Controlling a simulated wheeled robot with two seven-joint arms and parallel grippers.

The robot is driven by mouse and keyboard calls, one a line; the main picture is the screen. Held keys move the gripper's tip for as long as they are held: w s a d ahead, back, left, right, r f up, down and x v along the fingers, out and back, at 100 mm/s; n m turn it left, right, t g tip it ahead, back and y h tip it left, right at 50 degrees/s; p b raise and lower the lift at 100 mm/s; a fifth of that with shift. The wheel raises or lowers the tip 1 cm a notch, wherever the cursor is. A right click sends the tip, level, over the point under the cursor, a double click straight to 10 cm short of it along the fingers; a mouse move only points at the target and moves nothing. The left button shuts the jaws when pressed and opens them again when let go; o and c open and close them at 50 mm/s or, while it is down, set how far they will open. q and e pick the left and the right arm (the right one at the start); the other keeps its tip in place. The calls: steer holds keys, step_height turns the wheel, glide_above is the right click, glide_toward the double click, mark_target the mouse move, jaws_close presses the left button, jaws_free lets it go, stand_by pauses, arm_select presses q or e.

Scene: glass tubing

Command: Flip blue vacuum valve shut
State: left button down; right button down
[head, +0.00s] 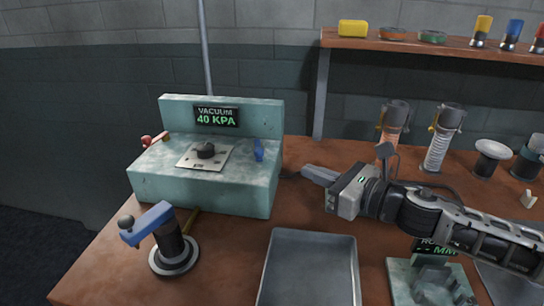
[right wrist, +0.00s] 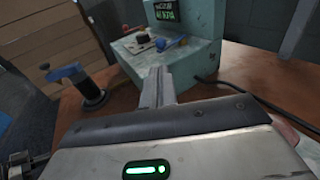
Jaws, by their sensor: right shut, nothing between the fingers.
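The vacuum box (head: 200,190) is a pale teal unit with a raised back panel and a display reading "VACUUM 40 KPA". A small blue valve handle (head: 259,149) stands upright at the right end of its top. In the right wrist view the blue handle (right wrist: 172,43) lies beyond the fingertips. My right gripper (head: 306,172) is shut and empty, to the right of the box, its fingers pointing left toward it. The shut fingers also show in the right wrist view (right wrist: 158,78), apart from the handle. My left gripper is not in view.
A black knob (head: 206,150) and a red handle (head: 152,139) share the box top. A stand with a blue lever (head: 150,222) is at front left. A metal tray (head: 310,232) lies in front; glass-coil holders (head: 440,140) stand back right. A cable runs beside the box.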

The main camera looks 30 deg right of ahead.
steer(key=p, duration=0.2)
glide_toward(263, 154)
steer(key=x, duration=0.5)
steer(key=shift+a+r, duration=0.15)
steer(key=shift+r, duration=0.2)
steer(key=shift+x, duration=0.9)
steer(key=shift+s+f, duration=0.1)
steer(key=shift+f, duration=0.15)
